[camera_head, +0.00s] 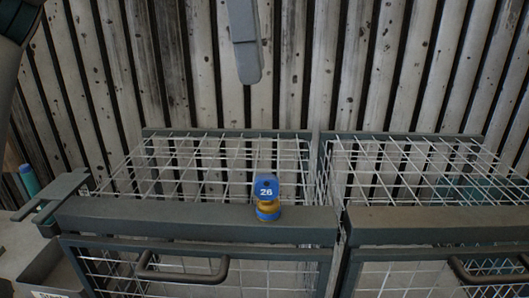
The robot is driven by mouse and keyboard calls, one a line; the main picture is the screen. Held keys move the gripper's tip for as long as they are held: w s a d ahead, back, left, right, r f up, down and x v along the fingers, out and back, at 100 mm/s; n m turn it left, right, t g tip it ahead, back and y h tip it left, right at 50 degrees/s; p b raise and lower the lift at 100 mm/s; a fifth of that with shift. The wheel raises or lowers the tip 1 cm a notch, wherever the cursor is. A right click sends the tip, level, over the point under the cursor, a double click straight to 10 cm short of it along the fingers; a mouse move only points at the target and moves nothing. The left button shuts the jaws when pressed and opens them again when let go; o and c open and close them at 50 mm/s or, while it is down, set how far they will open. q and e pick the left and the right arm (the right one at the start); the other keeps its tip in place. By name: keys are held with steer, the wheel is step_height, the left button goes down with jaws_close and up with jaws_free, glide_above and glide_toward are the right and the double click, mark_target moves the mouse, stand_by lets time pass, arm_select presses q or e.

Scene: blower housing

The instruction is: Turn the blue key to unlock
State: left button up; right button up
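The blue key (266,190) has a blue head marked 26 and stands upright in the lower middle of the head view. Below its head is a yellow lock body (268,208) with a blue ring, at the front top rail of the left wire cage. My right gripper is not seen.
Two wire cages with grey frames stand side by side, the left one (190,215) and the right one (440,217), each with a dark handle in front. A flat grey bracket (60,192) juts out at the left. Slatted metal stands behind. Space above the key is clear.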

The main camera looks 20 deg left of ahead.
mark_target(267, 175)
arm_select(q)
steer(key=f+p, duration=0.1)
steer(key=f, duration=0.4)
steer(key=d+f+p, duration=0.1)
steer(key=f, duration=0.5)
steer(key=d+f+p, duration=0.1)
steer(key=f, duration=0.5)
steer(key=shift+w, duration=0.25)
steer(key=shift+r, duration=0.1)
jaws_close()
steer(key=m, duration=0.4)
steer(key=shift+w+m+g+p, duration=0.1)
steer(key=shift+m+g+p, duration=0.2)
steer(key=shift+p, duration=0.05)
steer(key=shift+m, duration=0.3)
